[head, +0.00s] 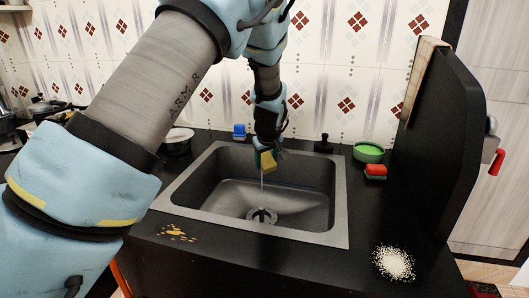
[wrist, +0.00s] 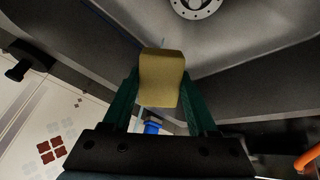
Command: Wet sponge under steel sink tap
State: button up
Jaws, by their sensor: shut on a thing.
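My gripper (head: 266,152) is shut on a yellow sponge (head: 268,161) above the steel sink (head: 180,190). In the wrist view the sponge (wrist: 162,78) sits between the green fingers of my gripper (wrist: 160,100). A thin pale stream like water runs down below the sponge toward the drain (head: 262,215). The drain also shows at the top of the wrist view (wrist: 196,5). The tap's spout is not clearly visible; my arm covers the area behind the sponge. A dark fitting (head: 323,144) stands at the sink's back edge.
A blue object (head: 239,131) stands behind the sink. A green bowl (head: 369,153) and a red-topped item (head: 375,171) are at its right. White grains (head: 394,263) and yellow crumbs (head: 178,233) lie on the counter. A tall dark panel (head: 440,145) stands at the right.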

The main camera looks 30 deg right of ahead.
aim_at(267, 166)
jog(key=shift+r, duration=0.1)
jog(key=shift+s+a+r+p, duration=0.3)
jog(key=shift+s+r+p, duration=0.1)
jog(key=shift+s+r, duration=0.25)
jog(key=shift+s+a+r+p, duration=0.25)
jog(key=shift+s+r+p, duration=0.1)
jog(key=shift+s+r, duration=0.25)
jog(key=shift+s+a+r+p, duration=0.3)
jog(key=shift+s+r+p, duration=0.15)
jog(key=shift+s, duration=0.25)
jog(key=shift+s+a+r, duration=0.2)
jog(key=shift+s+r, duration=0.05)
jog(key=shift+s, duration=0.1)
